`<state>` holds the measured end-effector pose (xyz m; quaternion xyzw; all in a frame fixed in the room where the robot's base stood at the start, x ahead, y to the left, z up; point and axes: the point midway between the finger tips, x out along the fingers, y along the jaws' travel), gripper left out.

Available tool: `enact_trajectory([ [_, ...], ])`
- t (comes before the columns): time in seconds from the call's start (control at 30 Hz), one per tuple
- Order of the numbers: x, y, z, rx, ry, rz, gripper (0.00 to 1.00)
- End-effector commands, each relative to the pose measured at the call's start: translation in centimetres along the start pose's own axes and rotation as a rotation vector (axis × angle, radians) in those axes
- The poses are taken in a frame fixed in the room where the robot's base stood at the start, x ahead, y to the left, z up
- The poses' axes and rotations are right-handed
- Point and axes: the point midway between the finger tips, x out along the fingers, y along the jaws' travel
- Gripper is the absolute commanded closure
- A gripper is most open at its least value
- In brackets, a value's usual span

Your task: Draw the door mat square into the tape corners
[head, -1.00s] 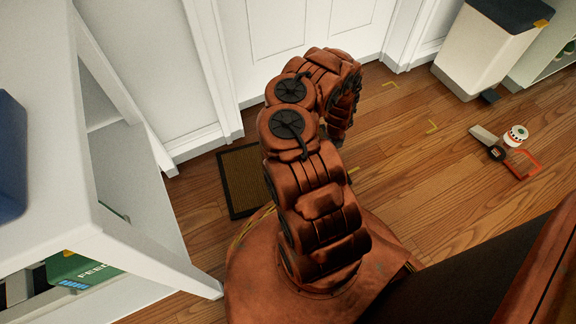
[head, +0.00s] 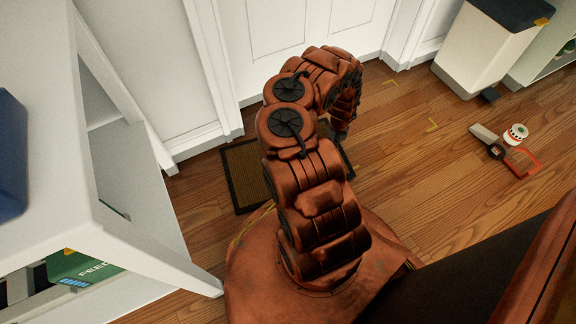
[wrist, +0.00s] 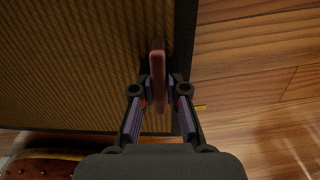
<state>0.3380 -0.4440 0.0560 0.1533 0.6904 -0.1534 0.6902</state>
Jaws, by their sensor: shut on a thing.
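The door mat (head: 243,180), brown and ribbed with a black border, lies on the floor in front of the door, partly hidden behind my arm in the head view. In the wrist view the mat (wrist: 70,60) fills the upper left. My gripper (wrist: 159,95) is shut on an upright reddish-brown tab (wrist: 158,60) near the mat's right border. In the head view my arm hides the fingertips. Yellow tape corners show on the floor: one far (head: 391,83) and one right (head: 433,125), both clear of the mat's visible part.
A white bin (head: 485,45) with a dark lid stands at the upper right. A hand brush (head: 487,142), a white tub (head: 516,134) and a red frame-like object (head: 523,162) lie on the right floor. A white shelf unit (head: 130,190) stands at left.

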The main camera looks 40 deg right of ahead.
Motion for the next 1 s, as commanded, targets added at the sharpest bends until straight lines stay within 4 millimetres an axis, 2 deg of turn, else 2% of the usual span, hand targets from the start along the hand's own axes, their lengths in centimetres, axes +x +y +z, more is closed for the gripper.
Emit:
enact_trajectory([
  [0.5,0.1,-2.6,1.9,-0.012,-0.003,-0.002,1.00],
  [1.0,0.0,-3.0,2.1,-0.015,-0.001,0.000,1.00],
])
